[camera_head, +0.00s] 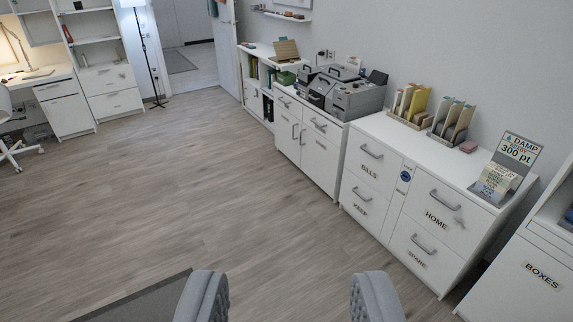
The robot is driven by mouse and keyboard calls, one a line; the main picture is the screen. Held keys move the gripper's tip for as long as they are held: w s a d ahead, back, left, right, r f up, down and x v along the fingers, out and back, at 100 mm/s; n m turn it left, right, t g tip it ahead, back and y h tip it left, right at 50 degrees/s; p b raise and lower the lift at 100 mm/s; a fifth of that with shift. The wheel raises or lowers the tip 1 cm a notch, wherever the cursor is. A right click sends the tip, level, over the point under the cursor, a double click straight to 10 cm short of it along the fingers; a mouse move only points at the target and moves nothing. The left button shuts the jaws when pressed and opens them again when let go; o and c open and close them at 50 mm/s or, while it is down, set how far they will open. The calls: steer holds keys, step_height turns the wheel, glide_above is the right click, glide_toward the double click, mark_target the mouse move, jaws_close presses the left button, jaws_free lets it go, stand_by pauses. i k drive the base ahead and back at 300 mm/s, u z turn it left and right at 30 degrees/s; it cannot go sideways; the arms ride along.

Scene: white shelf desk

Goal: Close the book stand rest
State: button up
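A small wooden-brown stand (286,51) sits on top of the low white shelf unit (262,50) at the far back, against the wall. It looks like the book stand, with a tilted back panel and a flatter part in front. It is too small to tell how its rest is set. My gripper (287,297) is at the bottom of the view. Its two grey fingers are wide apart with only floor between them, far from the stand.
White drawer cabinets (375,180) line the right wall, holding grey machines (350,98), file holders (410,105) and a sign stand (508,165). A desk (40,78) and floor lamp (145,50) stand at the back left. The wooden floor (170,170) is clear; a dark rug (140,300) lies front left.

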mark_target(285, 49)
steer(key=i, duration=5.95)
steer(key=u, duration=0.05)
